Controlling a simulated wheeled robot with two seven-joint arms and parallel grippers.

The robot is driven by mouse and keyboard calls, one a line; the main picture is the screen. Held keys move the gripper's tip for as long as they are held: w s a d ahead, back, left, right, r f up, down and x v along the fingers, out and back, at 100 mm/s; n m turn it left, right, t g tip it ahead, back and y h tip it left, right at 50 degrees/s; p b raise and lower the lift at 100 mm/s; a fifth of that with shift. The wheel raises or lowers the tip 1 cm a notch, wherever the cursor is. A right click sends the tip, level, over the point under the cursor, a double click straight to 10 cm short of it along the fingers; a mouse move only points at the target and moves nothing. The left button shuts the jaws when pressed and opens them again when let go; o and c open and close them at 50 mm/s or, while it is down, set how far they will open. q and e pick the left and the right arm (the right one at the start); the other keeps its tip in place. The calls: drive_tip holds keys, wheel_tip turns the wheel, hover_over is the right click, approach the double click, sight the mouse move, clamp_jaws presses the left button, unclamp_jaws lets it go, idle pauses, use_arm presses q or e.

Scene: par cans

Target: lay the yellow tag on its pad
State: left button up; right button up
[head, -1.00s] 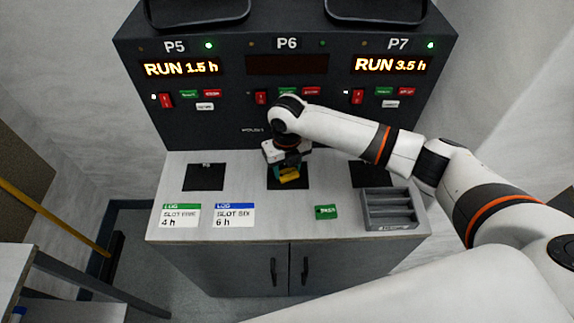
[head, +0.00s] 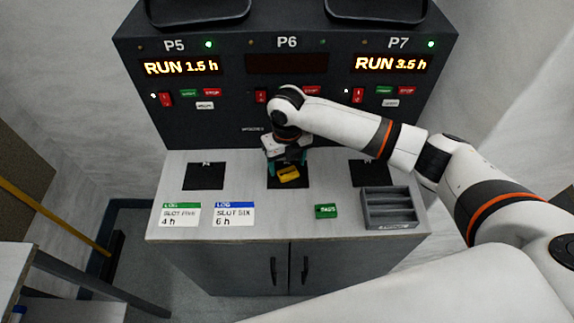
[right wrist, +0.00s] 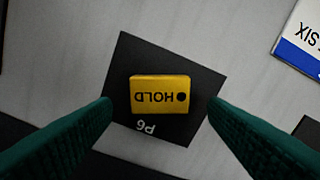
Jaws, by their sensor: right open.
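The yellow tag (head: 289,174) lies flat on the middle black pad (head: 299,184), below the P6 panel. In the right wrist view the tag (right wrist: 160,95) reads HOLD and lies within the black pad (right wrist: 128,62), which is marked P6. My right gripper (head: 287,167) is over the pad. Its green fingers stand apart on either side of the tag, with gaps between them and it. It holds nothing. My left gripper is not in view.
Black pads lie left (head: 204,176) and right (head: 369,174). Two log cards (head: 180,215) (head: 234,215) lie at the front left. A green block (head: 326,211) and a grey slotted tray (head: 391,224) are at the front right. The dark panel (head: 215,120) rises behind.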

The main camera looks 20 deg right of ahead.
sight(287, 170)
wheel_tip(287, 170, up, 10)
drive_tip(key=shift+b, duration=0.3)
idle(0.4)
